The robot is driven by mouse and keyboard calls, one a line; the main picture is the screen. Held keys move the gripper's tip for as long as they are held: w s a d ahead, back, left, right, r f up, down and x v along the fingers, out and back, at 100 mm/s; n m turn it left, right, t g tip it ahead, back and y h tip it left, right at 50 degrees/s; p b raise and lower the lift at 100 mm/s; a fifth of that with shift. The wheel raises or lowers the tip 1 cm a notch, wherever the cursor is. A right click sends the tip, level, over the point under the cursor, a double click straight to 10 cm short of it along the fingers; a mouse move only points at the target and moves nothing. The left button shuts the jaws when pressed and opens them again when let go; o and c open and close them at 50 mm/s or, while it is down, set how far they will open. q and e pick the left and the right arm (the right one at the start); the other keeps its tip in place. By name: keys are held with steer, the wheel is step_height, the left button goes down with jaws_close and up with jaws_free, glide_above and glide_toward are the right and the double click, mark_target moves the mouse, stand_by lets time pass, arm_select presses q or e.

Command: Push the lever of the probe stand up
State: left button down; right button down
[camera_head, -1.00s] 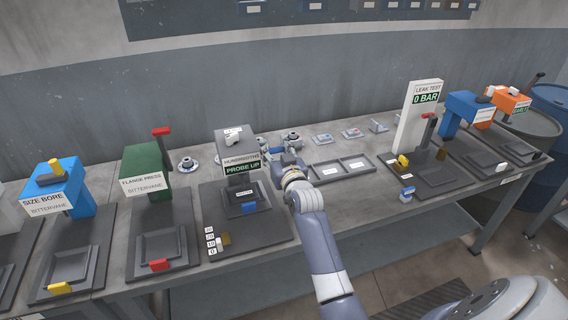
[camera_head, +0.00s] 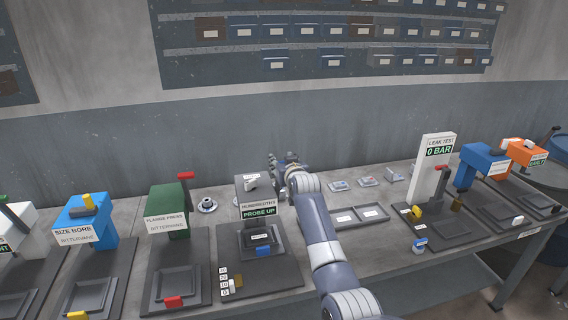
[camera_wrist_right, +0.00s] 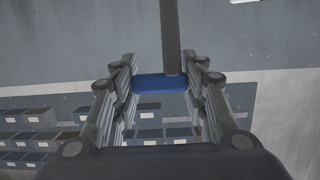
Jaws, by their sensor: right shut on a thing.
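My right gripper (camera_head: 280,163) is above and behind the stand's right side, partly hidden by my own arm. In the right wrist view the gripper (camera_wrist_right: 165,88) is shut on the lever's blue handle (camera_wrist_right: 160,84), which lies between the fingertips. A dark lever rod (camera_wrist_right: 170,38) runs from it to the top edge. The left gripper is out of view.
The green flange press (camera_head: 167,205) stands left of the probe stand. A grey two-part tray (camera_head: 372,224) lies to the right, then the white leak test column (camera_head: 432,175). Bins (camera_head: 333,61) hang on the wall behind. The bench behind the tray holds small parts.

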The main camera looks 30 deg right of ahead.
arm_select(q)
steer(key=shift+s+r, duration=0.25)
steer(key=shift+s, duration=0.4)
arm_select(e)
steer(key=shift+w+d+r, duration=0.15)
steer(key=shift+r, duration=0.2)
steer(key=c, duration=0.9)
jaws_free()
steer(key=shift+c, duration=0.2)
steer(key=shift+f, duration=0.1)
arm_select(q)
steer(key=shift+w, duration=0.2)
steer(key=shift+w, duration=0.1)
arm_select(e)
steer(key=shift+f, duration=0.1)
steer(key=v, duration=1.2)
steer(key=shift+w+r, duration=0.1)
steer(key=shift+r, duration=0.2)
